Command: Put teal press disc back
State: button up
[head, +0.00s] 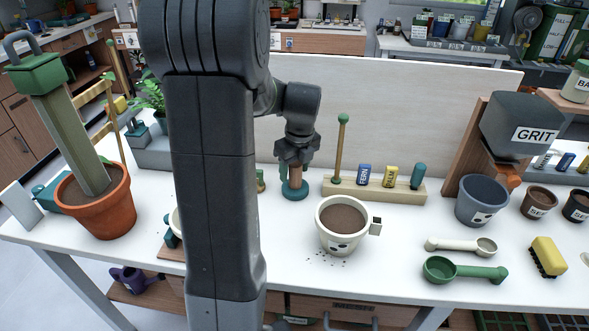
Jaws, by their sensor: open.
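The teal press disc (294,193) stands upright on the white table, left of the wooden rack, with its brown handle (295,173) pointing up. My gripper (296,160) is open and points down right over the handle. Its fingers are at the handle's top; I cannot tell whether they touch it. The wooden rack (400,194) holds a green-knobbed stick (341,148), a blue tag (364,174), a yellow tag (390,177) and a teal-topped piece (418,176).
A cream pot (322,228) of soil stands in front of the rack, with crumbs beside it. A grey-blue pot (481,203) sits under the grit hopper (519,122). Scoops (465,270) and a yellow brush (548,257) lie at the right. My arm hides part of the left table.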

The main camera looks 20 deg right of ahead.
jog(key=r, duration=0.4)
jog(key=s+r, duration=0.1)
jog(key=r, duration=0.2)
jog(key=r+p, duration=0.1)
jog(key=r, duration=0.3)
jog(key=shift+s+d+r, duration=0.2)
jog(key=shift+s+r, duration=0.1)
jog(key=shift+s, duration=0.05)
